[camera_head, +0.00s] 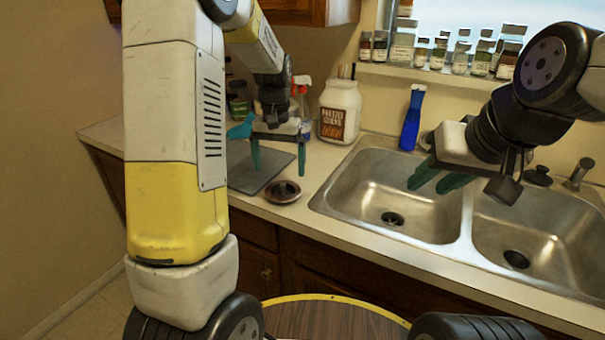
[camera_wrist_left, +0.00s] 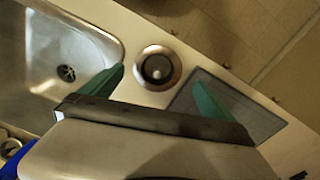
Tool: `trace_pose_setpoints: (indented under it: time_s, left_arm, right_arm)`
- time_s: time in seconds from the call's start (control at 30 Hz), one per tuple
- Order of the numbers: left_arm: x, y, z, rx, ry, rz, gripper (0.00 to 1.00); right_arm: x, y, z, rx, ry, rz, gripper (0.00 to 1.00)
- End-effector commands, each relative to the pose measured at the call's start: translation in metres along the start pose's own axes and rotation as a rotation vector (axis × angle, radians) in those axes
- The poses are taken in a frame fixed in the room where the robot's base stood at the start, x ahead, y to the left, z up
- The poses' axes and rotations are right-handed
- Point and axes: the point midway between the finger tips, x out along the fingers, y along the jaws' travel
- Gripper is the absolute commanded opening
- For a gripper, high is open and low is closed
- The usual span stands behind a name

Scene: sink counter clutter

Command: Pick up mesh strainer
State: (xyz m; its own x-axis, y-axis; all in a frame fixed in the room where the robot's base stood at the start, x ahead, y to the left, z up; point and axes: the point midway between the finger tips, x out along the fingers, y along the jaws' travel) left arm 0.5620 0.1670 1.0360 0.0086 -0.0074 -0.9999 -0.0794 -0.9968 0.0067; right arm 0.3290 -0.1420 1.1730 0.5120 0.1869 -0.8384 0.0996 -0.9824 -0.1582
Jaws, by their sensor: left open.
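The mesh strainer (camera_head: 283,191) is a small round dark-centred dish with a metal rim. It lies on the counter between the grey mat and the left sink basin. In the left wrist view the strainer (camera_wrist_left: 157,68) shows a pale knob at its centre. My left gripper (camera_head: 279,168) is open, pointing down above and slightly behind the strainer, apart from it. In the left wrist view the strainer appears between the fingertips of my left gripper (camera_wrist_left: 159,80). My right gripper (camera_head: 427,188) is over the left basin, its teal fingers apart with nothing between them.
A grey mat (camera_head: 245,178) lies left of the strainer. A double sink (camera_head: 335,195) is to the right. A white jar (camera_head: 340,112), a blue bottle (camera_head: 411,120) and a red-topped spray bottle (camera_head: 301,92) stand behind.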

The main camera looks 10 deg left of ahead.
Motion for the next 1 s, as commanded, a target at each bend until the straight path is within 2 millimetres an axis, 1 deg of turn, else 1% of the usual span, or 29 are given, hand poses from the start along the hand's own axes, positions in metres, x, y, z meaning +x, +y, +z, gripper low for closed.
trace_pose_setpoints:
  time_s: [0.1,0.37,0.5,0.63,0.73,0.93,0.97,1.0]
  left_arm:
    - [0.011,-0.001,-0.004,0.002,-0.012,-0.007,1.0]
    - [0.04,-0.001,-0.005,0.002,-0.013,-0.007,1.0]
    - [0.061,0.001,-0.009,0.002,-0.015,-0.007,1.0]
    - [0.078,0.001,-0.01,0.001,-0.013,-0.006,1.0]
    - [0.084,0.001,-0.01,0.001,-0.012,-0.006,1.0]
    - [0.084,0.001,-0.01,0.001,-0.01,-0.006,1.0]
    - [0.084,0.001,-0.01,0.001,-0.01,-0.006,0.98]
    - [0.084,0.001,-0.01,0.001,-0.01,-0.006,0.9]
  right_arm:
    - [0.0,0.0,0.0,0.0,0.0,0.0,0.36]
    - [0.0,0.0,0.0,0.0,0.0,0.0,0.36]
    - [0.0,0.0,0.0,0.0,0.0,0.0,0.36]
    - [0.0,0.0,0.0,0.0,0.0,0.0,0.36]
    - [0.0,0.0,0.0,0.0,0.0,0.0,0.36]
    - [0.0,0.0,0.0,0.0,0.0,0.0,0.36]
    - [0.0,0.0,0.0,0.0,0.0,0.0,0.36]
    - [0.0,0.0,0.0,0.0,0.0,0.0,0.36]
